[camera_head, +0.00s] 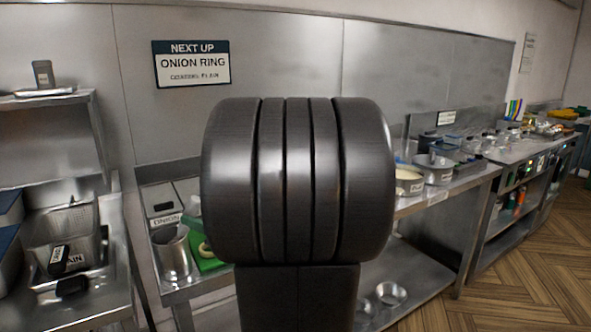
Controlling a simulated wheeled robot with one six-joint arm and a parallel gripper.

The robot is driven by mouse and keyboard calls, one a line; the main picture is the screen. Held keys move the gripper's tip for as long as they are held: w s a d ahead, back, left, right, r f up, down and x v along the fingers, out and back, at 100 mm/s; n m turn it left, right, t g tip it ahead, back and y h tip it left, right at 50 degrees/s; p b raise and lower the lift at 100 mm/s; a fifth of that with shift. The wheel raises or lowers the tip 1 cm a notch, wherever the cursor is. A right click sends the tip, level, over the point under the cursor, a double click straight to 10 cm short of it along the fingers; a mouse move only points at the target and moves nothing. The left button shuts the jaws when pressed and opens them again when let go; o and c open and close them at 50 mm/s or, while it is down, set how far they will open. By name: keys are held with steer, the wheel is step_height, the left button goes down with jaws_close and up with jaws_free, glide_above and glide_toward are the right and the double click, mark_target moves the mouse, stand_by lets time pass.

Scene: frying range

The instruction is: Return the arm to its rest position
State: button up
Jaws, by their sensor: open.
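A large dark grey, ribbed link of my own arm (298,180) fills the middle of the head view, upright on a dark column. It hides the centre of the counter behind it. My gripper does not show in this view, so I cannot see its fingers or whether anything is near them.
A fry basket (66,228) with black tags sits in a fryer at left. Labelled containers (408,182) line the counter at right. A "NEXT UP ONION RING" sign (191,63) hangs behind. Floor (525,265) at right is clear.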

steer(key=x, duration=0.7)
steer(key=shift+s+d, duration=0.1)
